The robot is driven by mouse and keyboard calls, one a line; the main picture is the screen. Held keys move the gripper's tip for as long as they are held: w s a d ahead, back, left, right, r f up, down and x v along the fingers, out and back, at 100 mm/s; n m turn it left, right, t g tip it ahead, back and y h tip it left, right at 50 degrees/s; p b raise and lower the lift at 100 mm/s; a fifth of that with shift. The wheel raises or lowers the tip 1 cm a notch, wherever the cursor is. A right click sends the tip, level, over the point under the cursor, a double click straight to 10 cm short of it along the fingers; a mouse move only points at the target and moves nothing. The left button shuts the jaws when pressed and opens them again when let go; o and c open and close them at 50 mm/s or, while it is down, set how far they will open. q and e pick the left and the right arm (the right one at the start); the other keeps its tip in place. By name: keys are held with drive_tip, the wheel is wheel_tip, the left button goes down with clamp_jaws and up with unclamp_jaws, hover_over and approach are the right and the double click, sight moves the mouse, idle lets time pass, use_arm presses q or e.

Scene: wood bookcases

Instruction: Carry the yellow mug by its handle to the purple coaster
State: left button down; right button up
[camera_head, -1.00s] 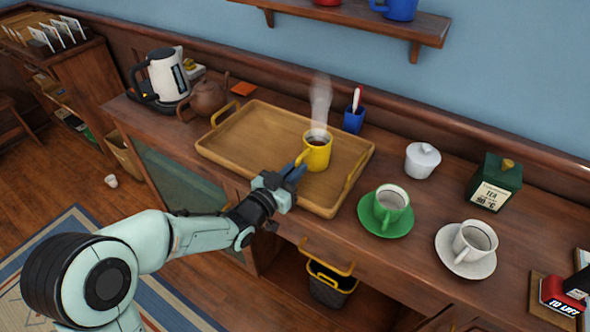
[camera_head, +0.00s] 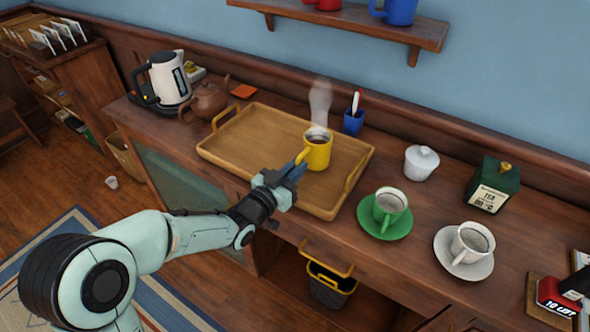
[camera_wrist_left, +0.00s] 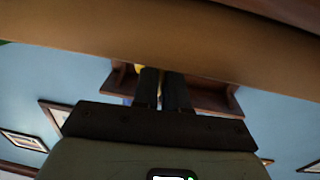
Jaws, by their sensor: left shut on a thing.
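The yellow mug (camera_head: 318,152), full of a dark steaming drink, is upright at the right part of the wooden tray (camera_head: 240,140). Its handle faces my left gripper (camera_head: 298,170). The gripper comes in from the front left and is shut on the handle; the fingertips hide part of it. I cannot tell whether the mug's base touches the tray. In the left wrist view the fingers (camera_wrist_left: 163,85) are close together, with a small yellow patch of the mug (camera_wrist_left: 139,68) behind them. I see no purple coaster. My right gripper is out of view.
Right of the tray stand a green cup (camera_head: 388,205) on a saucer, a white cup (camera_head: 470,243) on a saucer, a white lidded pot (camera_head: 421,161) and a green tea tin (camera_head: 494,185). A blue pen cup (camera_head: 353,122) is behind. A teapot (camera_head: 207,101) and kettle (camera_head: 168,80) stand left.

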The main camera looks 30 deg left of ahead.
use_arm(q)
drive_tip(key=shift+r+p, duration=1.2)
drive_tip(key=shift+r, duration=1.15)
